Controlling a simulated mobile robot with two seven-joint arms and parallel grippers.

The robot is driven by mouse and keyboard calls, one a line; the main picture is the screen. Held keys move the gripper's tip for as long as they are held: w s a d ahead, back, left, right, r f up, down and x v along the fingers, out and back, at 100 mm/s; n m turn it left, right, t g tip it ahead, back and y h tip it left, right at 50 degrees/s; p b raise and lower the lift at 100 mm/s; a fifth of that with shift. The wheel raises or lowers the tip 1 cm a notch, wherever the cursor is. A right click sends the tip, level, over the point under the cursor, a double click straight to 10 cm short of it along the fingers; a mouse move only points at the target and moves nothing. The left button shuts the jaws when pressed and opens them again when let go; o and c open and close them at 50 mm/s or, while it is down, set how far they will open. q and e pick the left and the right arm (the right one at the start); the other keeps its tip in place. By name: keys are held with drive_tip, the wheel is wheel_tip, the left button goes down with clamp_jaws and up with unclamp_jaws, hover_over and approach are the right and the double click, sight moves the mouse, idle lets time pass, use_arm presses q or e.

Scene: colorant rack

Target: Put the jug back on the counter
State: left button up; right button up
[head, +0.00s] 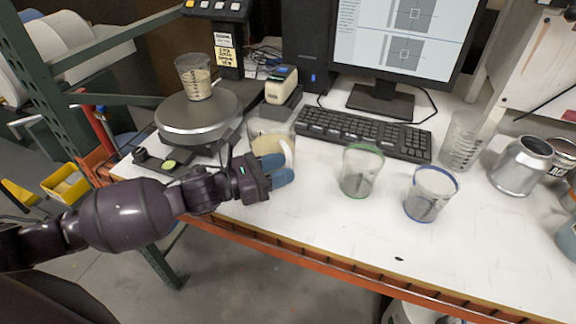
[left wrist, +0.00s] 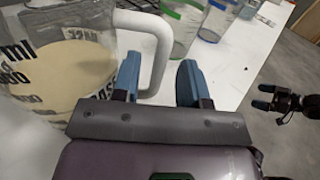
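The jug (head: 268,138) is clear with a white handle and pale beige liquid inside. It appears to stand on the white counter (head: 330,225), left of the keyboard; my gripper partly hides it. In the left wrist view the jug (left wrist: 60,65) fills the left side, upright. My left gripper (head: 277,170) is at the handle side, its blue fingers apart. In the left wrist view the handle (left wrist: 157,50) lies between the fingers, with visible gaps, one finger inside the loop. My right gripper (left wrist: 262,97) shows only in the left wrist view, fingers apart and empty, away from the counter.
A round scale (head: 200,122) holds a cup (head: 195,78) of beige stuff. Behind the jug is a small handheld device (head: 281,85). A green-rimmed cup (head: 360,172) and a blue-rimmed cup (head: 431,194) stand to the right. The counter's front stretch is clear.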

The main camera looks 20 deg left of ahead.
use_arm(q)
drive_tip(key=v, duration=1)
idle(0.5)
